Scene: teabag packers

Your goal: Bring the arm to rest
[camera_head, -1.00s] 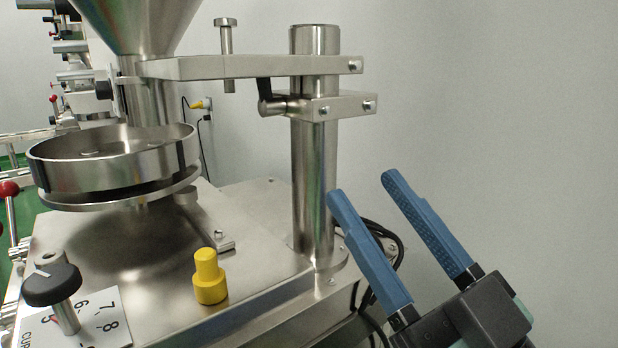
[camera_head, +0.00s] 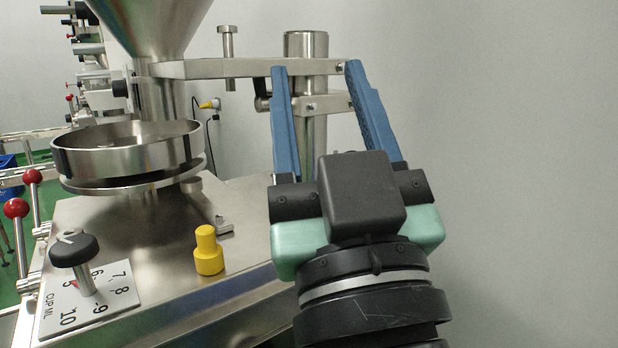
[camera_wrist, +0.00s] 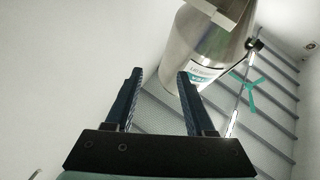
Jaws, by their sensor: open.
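My gripper (camera_head: 316,68) is open and empty, with its two blue fingers apart and pointing up. In the head view it stands in front of the machine's steel post (camera_head: 305,45) and hides part of it and of the clamp arm. In the wrist view the fingers (camera_wrist: 160,75) are also apart with nothing between them. A steel cylinder with a label (camera_wrist: 205,55) shows beyond the fingers there.
A packing machine holds a round steel pan (camera_head: 125,150) under a hopper (camera_head: 145,25). On its top are a yellow plug (camera_head: 208,250) and a black knob (camera_head: 74,250) beside a number plate (camera_head: 95,300). Red-balled levers (camera_head: 16,208) stand at the left. Bare wall (camera_head: 520,150) fills the right.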

